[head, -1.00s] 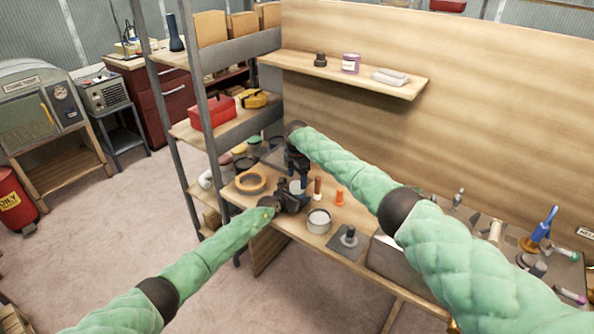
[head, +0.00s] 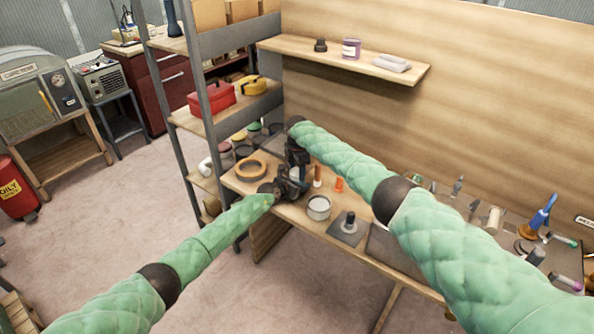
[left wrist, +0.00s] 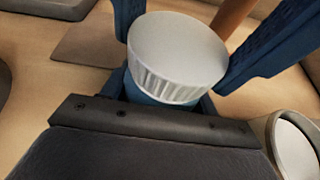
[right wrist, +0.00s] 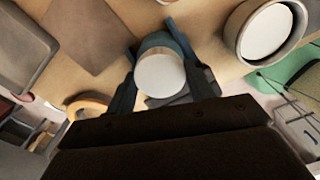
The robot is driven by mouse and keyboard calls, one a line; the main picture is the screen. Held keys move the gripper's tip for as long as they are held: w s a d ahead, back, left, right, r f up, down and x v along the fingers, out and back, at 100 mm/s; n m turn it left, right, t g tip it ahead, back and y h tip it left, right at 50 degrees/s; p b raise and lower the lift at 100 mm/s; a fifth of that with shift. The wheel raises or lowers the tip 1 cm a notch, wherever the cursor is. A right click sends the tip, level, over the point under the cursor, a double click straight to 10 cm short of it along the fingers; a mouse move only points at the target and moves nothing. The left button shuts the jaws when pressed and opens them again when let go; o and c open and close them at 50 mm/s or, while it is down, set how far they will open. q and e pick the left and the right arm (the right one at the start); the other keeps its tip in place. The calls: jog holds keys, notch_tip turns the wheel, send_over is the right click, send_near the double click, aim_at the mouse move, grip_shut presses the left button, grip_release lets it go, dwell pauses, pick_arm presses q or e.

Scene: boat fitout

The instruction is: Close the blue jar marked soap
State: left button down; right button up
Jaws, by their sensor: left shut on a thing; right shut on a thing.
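The blue jar (left wrist: 160,97) stands in the left wrist view under a pale grey ribbed lid (left wrist: 178,55). The lid covers the jar's mouth; I cannot tell whether it is fully seated. No soap marking is readable. My left gripper (head: 283,189) is shut on the jar's body, low down. My right gripper (head: 297,174) comes from above, its fingers on either side of the lid, shut on it. The right wrist view shows the lid's pale top (right wrist: 160,76) between its fingers. In the head view the grippers mostly hide the jar.
A grey tin (head: 318,209) and a dark plate with a knob (head: 349,226) stand to the right on the bench. A small orange item (head: 339,185) is close behind. A shelf (head: 400,75) hangs on the back panel.

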jog(key=m, duration=0.3)
jog(key=o, duration=1.1)
jog(key=shift+c, duration=0.2)
jog(key=shift+r, duration=2.25)
